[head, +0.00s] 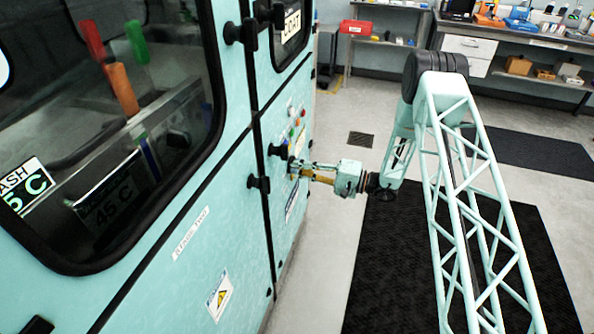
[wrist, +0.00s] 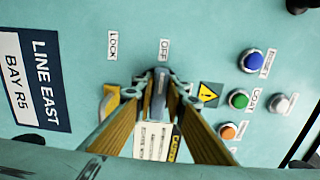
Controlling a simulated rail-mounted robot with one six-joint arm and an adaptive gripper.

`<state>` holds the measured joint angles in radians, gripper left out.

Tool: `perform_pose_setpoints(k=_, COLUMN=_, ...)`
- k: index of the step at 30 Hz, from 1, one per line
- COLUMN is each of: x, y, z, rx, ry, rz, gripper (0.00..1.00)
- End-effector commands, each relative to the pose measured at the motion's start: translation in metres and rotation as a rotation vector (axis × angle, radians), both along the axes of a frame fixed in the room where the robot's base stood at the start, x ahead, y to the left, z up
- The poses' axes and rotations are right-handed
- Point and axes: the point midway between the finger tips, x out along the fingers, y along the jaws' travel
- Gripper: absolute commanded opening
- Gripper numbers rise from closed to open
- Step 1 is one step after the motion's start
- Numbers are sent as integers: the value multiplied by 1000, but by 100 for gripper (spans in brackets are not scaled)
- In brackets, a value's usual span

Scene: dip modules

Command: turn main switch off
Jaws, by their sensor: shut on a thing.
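The main switch shows in the wrist view as a grey handle (wrist: 159,90) on the teal cabinet face. My gripper (wrist: 160,98) has a finger on each side of this handle and is shut on it. The handle's visible end points up in the picture, towards a white OFF label (wrist: 164,49). The fingers hide the switch's base and part of its surround. In the head view, my gripper (head: 297,168) meets the panel from the right, and the switch is too small to make out there.
A LOCK label (wrist: 112,45) is left of the OFF label, above a yellow part (wrist: 110,100). Blue (wrist: 251,61), green (wrist: 238,99) and orange (wrist: 228,131) buttons are on the right. Black door latches (head: 259,184) stick out beside my gripper. Open floor and a dark mat (head: 400,260) lie right.

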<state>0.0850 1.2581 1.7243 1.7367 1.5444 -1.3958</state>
Motion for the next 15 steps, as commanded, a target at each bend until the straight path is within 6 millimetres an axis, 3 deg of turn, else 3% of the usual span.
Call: perform_pose_setpoints(k=15, x=0, y=0, z=-1, rx=-9, ry=-33, rz=0, gripper=1)
